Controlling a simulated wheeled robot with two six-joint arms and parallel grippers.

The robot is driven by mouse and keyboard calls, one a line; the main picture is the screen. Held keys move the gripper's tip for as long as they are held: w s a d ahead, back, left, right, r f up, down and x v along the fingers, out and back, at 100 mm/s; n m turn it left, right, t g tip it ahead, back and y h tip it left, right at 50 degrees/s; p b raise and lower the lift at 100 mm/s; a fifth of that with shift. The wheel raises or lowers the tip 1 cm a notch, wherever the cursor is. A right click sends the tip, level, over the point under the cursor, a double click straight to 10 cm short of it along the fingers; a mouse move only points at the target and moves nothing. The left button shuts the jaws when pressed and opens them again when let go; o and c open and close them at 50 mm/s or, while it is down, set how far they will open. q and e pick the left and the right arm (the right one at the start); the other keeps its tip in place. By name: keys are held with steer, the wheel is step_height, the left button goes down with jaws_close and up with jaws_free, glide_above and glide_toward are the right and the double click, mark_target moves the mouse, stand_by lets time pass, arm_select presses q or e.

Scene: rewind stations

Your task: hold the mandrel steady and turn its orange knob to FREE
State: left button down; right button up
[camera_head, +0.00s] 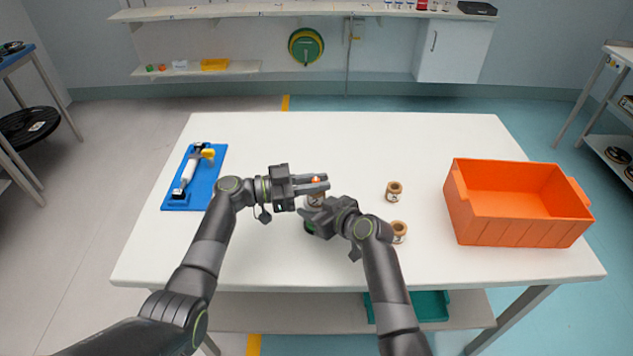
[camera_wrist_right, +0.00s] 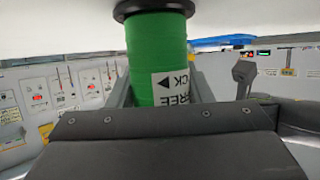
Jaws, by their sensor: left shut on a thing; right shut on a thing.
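The mandrel's green body (camera_wrist_right: 157,60) fills the middle of the right wrist view, with a black flange (camera_wrist_right: 153,8) against the white surface. A white label on it reads FREE and part of another word, upside down. My right gripper (camera_head: 308,214) is shut on this green body, which shows only slightly in the head view (camera_head: 309,227). The orange knob (camera_head: 316,179) shows at the fingers of my left gripper (camera_head: 322,184), which is shut on it. A brown part with a label (camera_head: 316,199) shows between the grippers. The knob's pointer is too small to read.
Two brown spools (camera_head: 394,191) (camera_head: 399,232) stand right of the grippers on the white table (camera_head: 270,133). An orange crate (camera_head: 515,220) is at the right. A blue board (camera_head: 207,183) with a yellow-handled tool lies left. The back of the table is clear.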

arm_select(q)
steer(key=shift+a, duration=0.1)
steer(key=c, duration=1.4)
jaws_free()
steer(key=a, duration=0.4)
steer(key=s+a, duration=0.1)
steer(key=a, duration=0.3)
steer(key=s+a, duration=0.1)
steer(key=a, duration=0.2)
steer(key=shift+a+f, duration=0.1)
steer(key=shift+a, duration=0.3)
arm_select(e)
steer(key=o, duration=1.2)
steer(key=shift+s, duration=0.1)
